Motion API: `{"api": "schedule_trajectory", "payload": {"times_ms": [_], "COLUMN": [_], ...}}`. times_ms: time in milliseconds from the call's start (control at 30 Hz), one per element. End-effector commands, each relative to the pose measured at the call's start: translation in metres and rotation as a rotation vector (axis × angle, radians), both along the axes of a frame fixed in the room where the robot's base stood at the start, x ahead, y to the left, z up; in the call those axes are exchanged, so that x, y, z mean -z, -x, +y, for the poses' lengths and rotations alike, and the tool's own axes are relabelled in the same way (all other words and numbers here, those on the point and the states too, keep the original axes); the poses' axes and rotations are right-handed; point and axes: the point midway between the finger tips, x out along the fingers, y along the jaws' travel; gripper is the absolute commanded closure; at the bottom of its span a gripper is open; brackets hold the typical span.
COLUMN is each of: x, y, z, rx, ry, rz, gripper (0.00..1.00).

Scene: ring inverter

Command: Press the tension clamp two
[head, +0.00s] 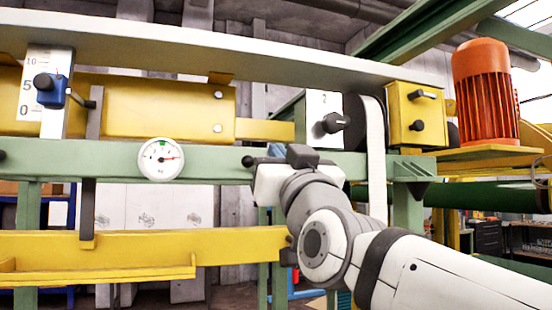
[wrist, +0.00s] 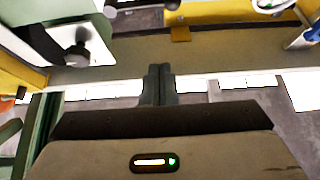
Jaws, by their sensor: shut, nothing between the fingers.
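In the wrist view, a white plate with a black knob (wrist: 76,52) shows at the upper left, apart from my fingers. In the head view, my wrist is below and left of the clamp, and my fingers are mostly hidden.
A round gauge (head: 160,159) sits on the green beam (head: 85,160). A blue clamp (head: 51,90) rides a scale at the left. A yellow box (head: 416,114) with black knobs and an orange motor (head: 484,92) stand at the right. A white belt (head: 376,150) hangs beside my arm.

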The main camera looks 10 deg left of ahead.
Motion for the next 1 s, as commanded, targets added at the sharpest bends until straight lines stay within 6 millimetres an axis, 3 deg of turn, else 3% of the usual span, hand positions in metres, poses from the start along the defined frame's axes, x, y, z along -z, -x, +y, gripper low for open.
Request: {"api": "schedule_trajectory", "payload": {"times_ms": [367, 833, 1000], "x": [-0.005, -0.053, -0.025], "y": [-0.007, -0.075, -0.079], "z": [0.004, 0.046, 0.048], "rx": [0.001, 0.001, 0.000], "ry": [0.004, 0.005, 0.006], "rz": [0.003, 0.004, 0.006], "gripper": [1.00, 1.00, 1.00]}}
